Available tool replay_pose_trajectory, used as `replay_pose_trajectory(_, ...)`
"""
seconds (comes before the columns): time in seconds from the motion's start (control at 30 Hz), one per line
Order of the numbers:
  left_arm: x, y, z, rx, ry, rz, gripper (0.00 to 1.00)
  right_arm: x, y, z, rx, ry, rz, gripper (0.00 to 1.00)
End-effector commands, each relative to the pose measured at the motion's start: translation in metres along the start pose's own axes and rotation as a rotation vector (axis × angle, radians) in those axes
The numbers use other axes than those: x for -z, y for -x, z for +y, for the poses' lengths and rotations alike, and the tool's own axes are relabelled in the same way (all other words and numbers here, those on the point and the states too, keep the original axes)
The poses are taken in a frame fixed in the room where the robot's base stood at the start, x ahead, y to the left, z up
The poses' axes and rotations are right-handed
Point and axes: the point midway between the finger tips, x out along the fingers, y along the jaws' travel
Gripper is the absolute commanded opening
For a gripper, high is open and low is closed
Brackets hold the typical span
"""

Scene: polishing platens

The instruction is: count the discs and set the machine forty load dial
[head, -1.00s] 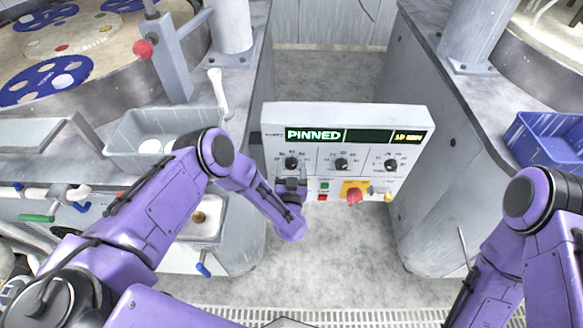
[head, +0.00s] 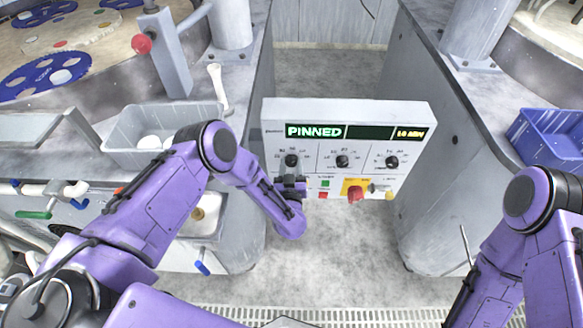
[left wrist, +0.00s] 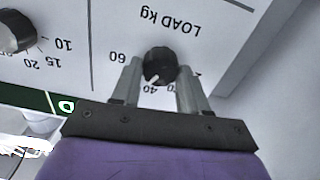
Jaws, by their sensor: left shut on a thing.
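The control panel (head: 350,112) stands ahead with three black dials in a row. Its display reads PINNED and, at the right, what looks like 10 MIN. My left gripper (left wrist: 160,78) is shut on the load dial (left wrist: 159,62), a black knob under the words LOAD kg, with one finger on each side. In the left wrist view its white mark points close to the 40. In the head view this dial (head: 291,160) is the leftmost one. White discs (head: 150,143) lie in a grey bin (head: 118,148). My right gripper is out of view.
The middle dial (head: 342,161) and right dial (head: 391,162) are untouched. Below them are a red knob (head: 355,193) on yellow and small buttons. Blue carriers (head: 45,78) lie on the left platen. A blue crate (head: 548,140) stands at the right.

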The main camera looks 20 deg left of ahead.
Motion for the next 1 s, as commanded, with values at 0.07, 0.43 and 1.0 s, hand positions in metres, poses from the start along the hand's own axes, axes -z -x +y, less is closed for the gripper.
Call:
replay_pose_trajectory(0.07,-0.002,0.000,0.000,-0.001,0.065,0.001,0.13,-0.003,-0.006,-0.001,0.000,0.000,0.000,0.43)
replay_pose_trajectory(0.43,-0.003,0.000,-0.001,-0.002,0.416,0.001,0.13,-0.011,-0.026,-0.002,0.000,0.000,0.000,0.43)
replay_pose_trajectory(1.0,-0.005,0.001,-0.003,0.000,0.935,-0.001,0.13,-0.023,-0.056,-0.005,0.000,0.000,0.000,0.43)
